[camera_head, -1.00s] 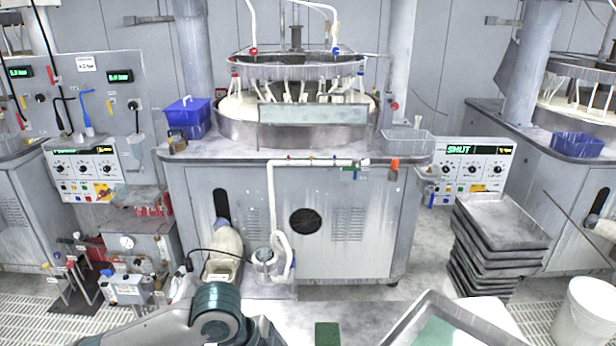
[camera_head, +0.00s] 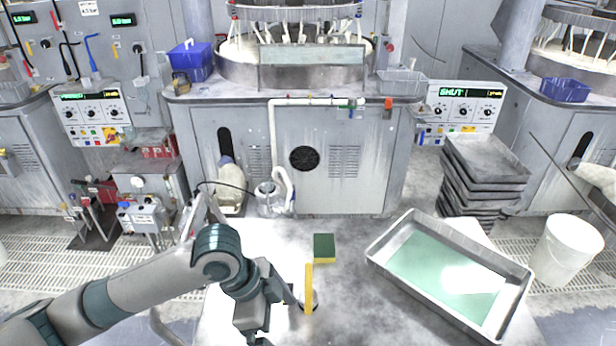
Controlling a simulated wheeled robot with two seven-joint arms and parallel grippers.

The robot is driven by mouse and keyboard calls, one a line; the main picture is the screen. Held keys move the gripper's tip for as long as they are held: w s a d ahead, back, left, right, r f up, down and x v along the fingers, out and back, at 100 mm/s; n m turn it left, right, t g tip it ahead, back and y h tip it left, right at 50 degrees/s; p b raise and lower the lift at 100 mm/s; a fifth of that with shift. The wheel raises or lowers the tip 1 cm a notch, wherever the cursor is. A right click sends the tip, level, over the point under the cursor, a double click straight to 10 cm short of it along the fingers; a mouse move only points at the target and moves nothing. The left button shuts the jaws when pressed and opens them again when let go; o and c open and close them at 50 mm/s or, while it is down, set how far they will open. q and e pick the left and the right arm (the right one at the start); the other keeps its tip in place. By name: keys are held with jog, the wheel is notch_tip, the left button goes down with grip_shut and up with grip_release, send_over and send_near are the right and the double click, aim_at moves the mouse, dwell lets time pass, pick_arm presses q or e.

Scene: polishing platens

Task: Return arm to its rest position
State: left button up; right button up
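My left arm (camera_head: 120,285) comes in from the lower left and reaches over the pale table. Its teal-banded joint (camera_head: 222,250) sits left of the middle, with the dark hand parts bending down and right from it. My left gripper (camera_head: 290,297) is low in the view, close beside an upright yellow bar (camera_head: 309,287). A grey rounded piece shows behind the bar's lower part. I cannot tell whether the fingers touch the bar or how far apart they are. My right arm and gripper are not in view.
A green-and-yellow sponge (camera_head: 324,247) lies on the table (camera_head: 350,300) beyond the bar. A metal tray (camera_head: 375,250) with greenish liquid lies to the right. A white bucket (camera_head: 566,250) and stacked dark trays (camera_head: 484,170) stand farther right. The polishing machine (camera_head: 355,185) stands behind.

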pick_arm(q)
jog(key=s+d+f+n+t+h, duration=0.2)
jog(key=s+d+f+n+t, duration=0.1)
jog(key=s+f+n, duration=0.15)
jog(key=s+a+f+n+y, duration=0.3)
jog(key=s+a+f+n, duration=0.35)
jog(key=a, duration=0.35)
jog(key=s+a+f+n+y, duration=0.3)
jog(key=s+a+f+n, duration=0.2)
jog(key=s+a, duration=0.45)
notch_tip(320, 180, down, 30)
jog(key=a+r+b, duration=0.1)
jog(key=b, duration=0.1)
jog(key=s+a+f+g+b, duration=0.2)
jog(key=s+a+f, duration=0.1)
jog(key=s+f, duration=1.5)
notch_tip(320, 180, down, 4)
jog(key=shift+a+r+y, duration=0.2)
jog(key=shift+a+y, duration=0.05)
jog(key=shift+y, duration=0.05)
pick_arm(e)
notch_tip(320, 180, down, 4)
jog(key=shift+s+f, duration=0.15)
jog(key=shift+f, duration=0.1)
